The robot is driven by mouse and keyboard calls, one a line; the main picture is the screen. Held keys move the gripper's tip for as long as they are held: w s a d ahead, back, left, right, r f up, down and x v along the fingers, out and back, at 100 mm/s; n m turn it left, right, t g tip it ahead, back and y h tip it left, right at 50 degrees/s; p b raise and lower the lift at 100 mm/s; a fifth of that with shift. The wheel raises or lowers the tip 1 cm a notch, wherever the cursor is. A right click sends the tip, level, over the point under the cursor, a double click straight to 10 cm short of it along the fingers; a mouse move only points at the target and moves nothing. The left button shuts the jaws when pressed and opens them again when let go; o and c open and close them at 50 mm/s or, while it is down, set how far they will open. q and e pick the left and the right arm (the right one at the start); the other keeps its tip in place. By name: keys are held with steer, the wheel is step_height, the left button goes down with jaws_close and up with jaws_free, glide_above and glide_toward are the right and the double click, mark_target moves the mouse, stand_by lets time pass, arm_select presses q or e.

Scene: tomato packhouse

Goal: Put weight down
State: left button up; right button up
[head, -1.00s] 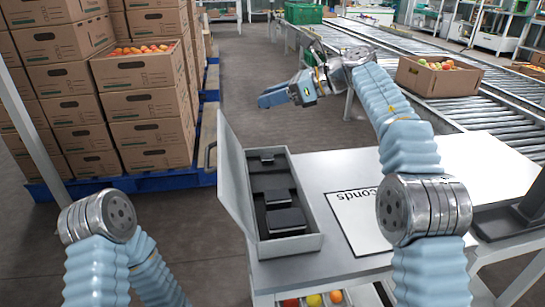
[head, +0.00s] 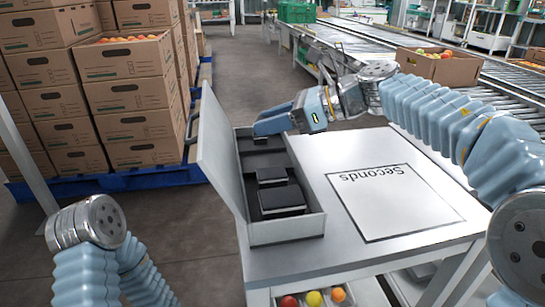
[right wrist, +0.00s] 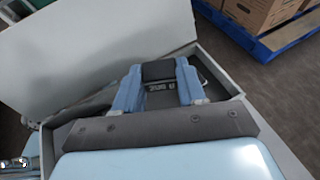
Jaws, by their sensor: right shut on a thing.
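An open weight case (head: 288,232) stands on the grey table, its pale lid (head: 217,160) raised on the left. Two dark square weights, a larger near one (head: 282,199) and a smaller one (head: 272,176), sit in its dark insert. My right gripper (head: 262,128) is over the far end of the case. In the right wrist view its two blue fingers (right wrist: 158,85) are shut on a dark block-shaped weight (right wrist: 158,71). Whether that weight touches the insert I cannot tell. My left gripper is out of view; only its arm shows.
A white sheet marked "Seconds" (head: 395,203) lies flat on the table (head: 312,160) right of the case. Stacked cartons (head: 140,100) stand on a blue pallet (head: 110,182) at left. A roller conveyor (head: 492,85) carries a tomato carton (head: 437,68) behind.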

mark_target(273, 162)
steer(key=shift+s+f, duration=0.5)
steer(key=shift+f, duration=0.05)
steer(key=shift+s+f+b, duration=0.2)
steer(key=shift+f+b, duration=0.45)
steer(key=shift+f, duration=1.05)
steer(key=shift+f+b, duration=0.5)
steer(key=shift+f, duration=0.2)
steer(key=o, duration=1.2)
steer(key=shift+d+f, duration=0.1)
steer(key=shift+f, duration=0.05)
steer(key=shift+r, duration=0.3)
steer(key=shift+d+r+p, duration=0.1)
steer(key=shift+r+p, duration=0.45)
steer(key=shift+p, duration=0.15)
steer(key=p+v, duration=0.1)
steer(key=v, duration=1)
steer(key=shift+d+r, duration=0.1)
steer(key=shift+d, duration=0.2)
